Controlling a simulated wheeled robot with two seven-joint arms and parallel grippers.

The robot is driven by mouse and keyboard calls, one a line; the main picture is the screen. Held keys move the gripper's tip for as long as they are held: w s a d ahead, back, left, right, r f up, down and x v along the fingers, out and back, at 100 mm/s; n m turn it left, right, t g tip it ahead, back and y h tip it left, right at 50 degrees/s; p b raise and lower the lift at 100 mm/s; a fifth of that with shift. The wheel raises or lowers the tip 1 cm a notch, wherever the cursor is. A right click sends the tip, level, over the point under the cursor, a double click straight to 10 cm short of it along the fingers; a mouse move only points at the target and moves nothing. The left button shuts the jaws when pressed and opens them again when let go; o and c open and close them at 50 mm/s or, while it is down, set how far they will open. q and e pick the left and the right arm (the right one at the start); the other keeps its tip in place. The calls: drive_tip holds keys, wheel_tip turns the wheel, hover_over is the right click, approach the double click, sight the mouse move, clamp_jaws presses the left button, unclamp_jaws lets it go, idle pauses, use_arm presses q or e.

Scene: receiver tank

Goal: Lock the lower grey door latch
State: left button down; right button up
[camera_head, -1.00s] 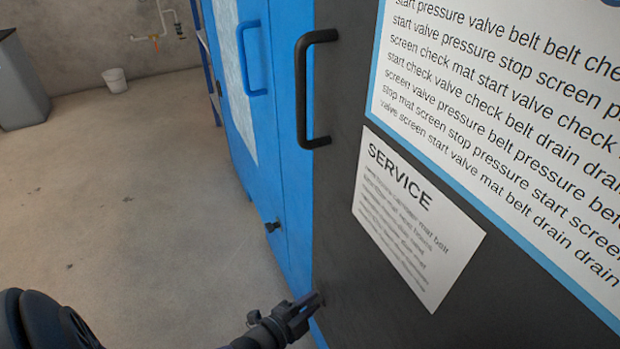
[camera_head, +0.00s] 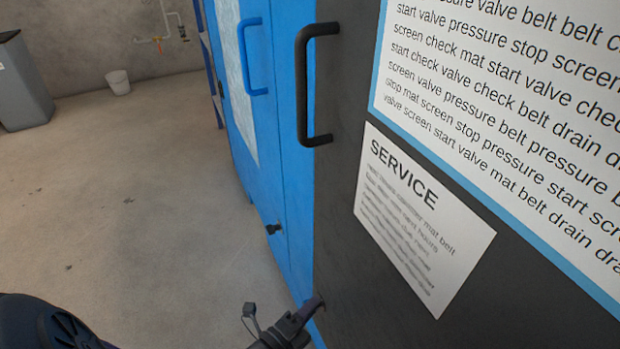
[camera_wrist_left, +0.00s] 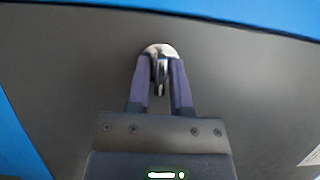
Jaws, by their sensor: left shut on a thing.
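The dark grey door (camera_head: 420,290) fills the right of the head view, with a black bar handle (camera_head: 304,85) near its left edge. Low on that edge my left gripper (camera_head: 312,308) reaches in from the bottom and touches the door's surface. In the left wrist view, the gripper (camera_wrist_left: 160,85) is shut on the latch (camera_wrist_left: 159,50), a small metallic piece with a round base on the grey door. The jaws cover part of the latch, so its exact angle is hard to tell. My right gripper is out of view.
A blue cabinet door (camera_head: 245,150) with a blue handle (camera_head: 253,60) and a small dark latch (camera_head: 273,228) stands left of the grey door. A SERVICE sheet (camera_head: 415,220) is on the grey door. Open floor (camera_head: 130,220) lies left, with a white bucket (camera_head: 118,82) and grey bin (camera_head: 22,85) far back.

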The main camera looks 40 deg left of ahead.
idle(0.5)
use_arm(q)
drive_tip(key=c, duration=0.7)
unclamp_jaws()
drive_tip(key=s+p, duration=0.1)
drive_tip(key=s, duration=0.9)
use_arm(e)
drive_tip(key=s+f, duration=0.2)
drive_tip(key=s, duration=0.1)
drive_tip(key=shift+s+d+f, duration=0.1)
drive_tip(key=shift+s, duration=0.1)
